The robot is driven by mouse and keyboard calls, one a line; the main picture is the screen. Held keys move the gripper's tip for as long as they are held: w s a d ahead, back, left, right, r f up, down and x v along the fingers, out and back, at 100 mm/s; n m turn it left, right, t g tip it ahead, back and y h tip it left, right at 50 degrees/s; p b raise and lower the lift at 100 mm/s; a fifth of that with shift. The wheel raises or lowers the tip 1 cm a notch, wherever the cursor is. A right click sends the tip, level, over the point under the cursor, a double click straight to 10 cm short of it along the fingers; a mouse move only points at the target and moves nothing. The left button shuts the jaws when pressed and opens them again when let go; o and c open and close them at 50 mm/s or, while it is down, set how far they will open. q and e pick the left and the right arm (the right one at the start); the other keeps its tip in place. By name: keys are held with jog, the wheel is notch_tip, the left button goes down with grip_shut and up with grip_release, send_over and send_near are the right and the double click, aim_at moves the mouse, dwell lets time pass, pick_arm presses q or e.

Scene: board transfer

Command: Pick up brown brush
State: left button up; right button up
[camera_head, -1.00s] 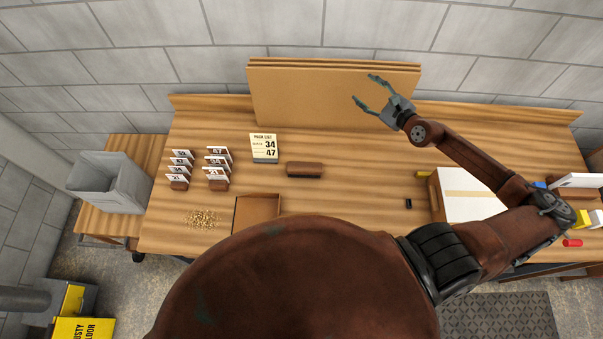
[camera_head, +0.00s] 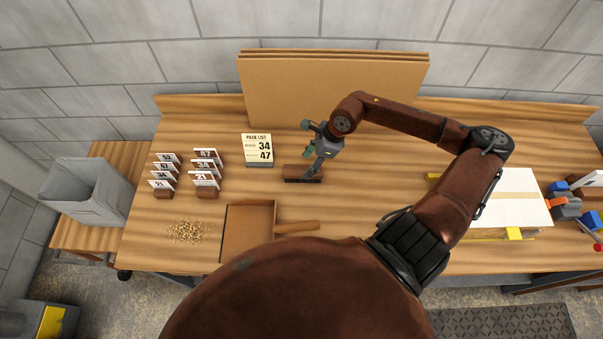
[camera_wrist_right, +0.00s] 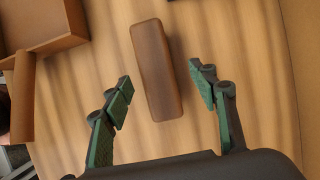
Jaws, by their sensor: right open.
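The brown brush (camera_head: 301,171) is a dark brown oblong block lying on the wooden table, in front of the upright brown boards. In the right wrist view the brush (camera_wrist_right: 155,60) lies lengthwise, its near end reaching between my fingers. My right gripper (camera_head: 311,163) is at the brush's right part in the head view, pointing down and partly covering it. In the wrist view the right gripper (camera_wrist_right: 160,76) is open, a finger on each side with table showing between finger and brush. My left gripper is not in view.
A pack list stand (camera_head: 258,149) is behind and left of the brush. A brown dustpan (camera_head: 226,235) with a wooden handle (camera_head: 297,227) lies in front, beside a crumb pile (camera_head: 185,232). Several numbered cards (camera_head: 204,164) stand left. A white-topped box (camera_head: 513,207) is at the right.

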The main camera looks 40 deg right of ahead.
aim_at(304, 169)
jog(key=x, duration=0.3)
jog(key=shift+a+f, duration=0.4)
jog(key=shift+f, duration=0.25)
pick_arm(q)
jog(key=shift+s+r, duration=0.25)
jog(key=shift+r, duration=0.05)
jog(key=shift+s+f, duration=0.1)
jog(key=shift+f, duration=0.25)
pick_arm(e)
jog(key=shift+f, duration=0.25)
jog(key=shift+c, duration=0.3)
jog(key=c, duration=1.3)
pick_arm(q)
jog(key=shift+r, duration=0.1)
pick_arm(e)
jog(key=shift+r, duration=0.1)
